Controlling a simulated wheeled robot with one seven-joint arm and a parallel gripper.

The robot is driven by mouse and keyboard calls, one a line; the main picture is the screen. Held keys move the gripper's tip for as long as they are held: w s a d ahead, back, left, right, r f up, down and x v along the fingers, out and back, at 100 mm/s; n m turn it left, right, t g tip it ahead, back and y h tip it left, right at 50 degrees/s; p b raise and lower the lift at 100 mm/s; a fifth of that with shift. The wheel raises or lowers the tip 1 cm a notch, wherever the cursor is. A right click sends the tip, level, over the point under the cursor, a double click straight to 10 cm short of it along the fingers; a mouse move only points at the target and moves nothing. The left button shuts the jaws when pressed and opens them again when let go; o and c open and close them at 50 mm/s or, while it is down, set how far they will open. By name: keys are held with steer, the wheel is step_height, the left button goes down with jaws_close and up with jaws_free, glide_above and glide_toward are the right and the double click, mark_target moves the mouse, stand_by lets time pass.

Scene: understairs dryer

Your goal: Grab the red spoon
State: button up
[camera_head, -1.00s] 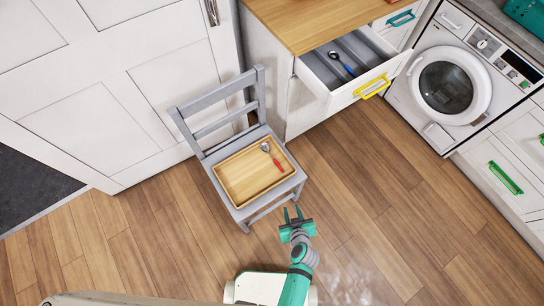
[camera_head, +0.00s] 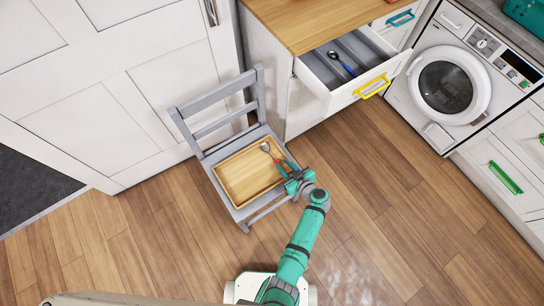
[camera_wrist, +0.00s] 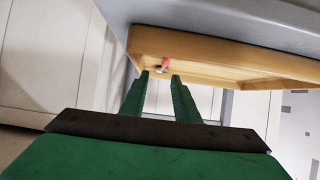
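The red spoon (camera_head: 268,150) has a metal bowl and a red handle. It lies at the right side of a wooden tray (camera_head: 238,187) on the seat of a grey chair (camera_head: 191,139). My gripper (camera_head: 287,173) is at the tray's right edge, close to the handle and partly covering it in the head view. In the wrist view my gripper (camera_wrist: 160,76) has its green fingers apart, and the red end of the spoon (camera_wrist: 165,63) shows just beyond and between the tips. No contact can be made out.
An open drawer (camera_head: 316,84) with a yellow handle holds a blue-handled spoon (camera_head: 342,64). A washing machine (camera_head: 446,88) stands at the right. White panels (camera_head: 110,80) rise behind the chair. The wooden floor (camera_head: 390,230) at the right is clear.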

mark_target(273, 157)
steer(key=x, duration=0.5)
steer(key=shift+s+a, duration=0.15)
steer(key=shift+a, duration=0.25)
steer(key=shift+w+a+f, duration=0.3)
steer(key=shift+w+f, duration=0.1)
steer(key=shift+w, duration=0.1)
jaws_close()
